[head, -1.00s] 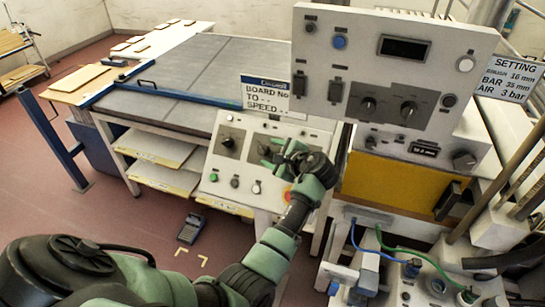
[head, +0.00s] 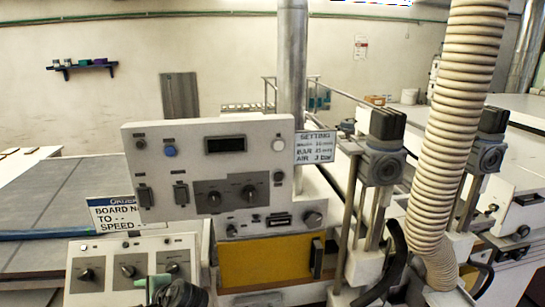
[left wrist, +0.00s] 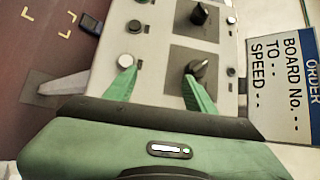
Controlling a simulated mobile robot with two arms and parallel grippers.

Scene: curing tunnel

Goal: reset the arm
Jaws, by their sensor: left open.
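My left gripper (left wrist: 160,88) shows in the left wrist view with its two green fingers spread apart and nothing between them. It is in front of the lower control panel (left wrist: 157,40), with one fingertip near a white button (left wrist: 126,60) and the other near a black knob (left wrist: 197,68). I cannot tell whether the fingertips touch the panel. In the head view only the top of my left arm's end shows at the bottom edge, before the lower panel (head: 95,255). My right gripper is in neither view.
An upper control box (head: 150,165) stands above a yellow panel (head: 265,262). A ribbed hose (head: 455,130) and posts rise on the right. An order sign (head: 112,213) stands by the grey conveyor table (head: 40,200) on the left. A shelf (head: 82,66) hangs on the back wall.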

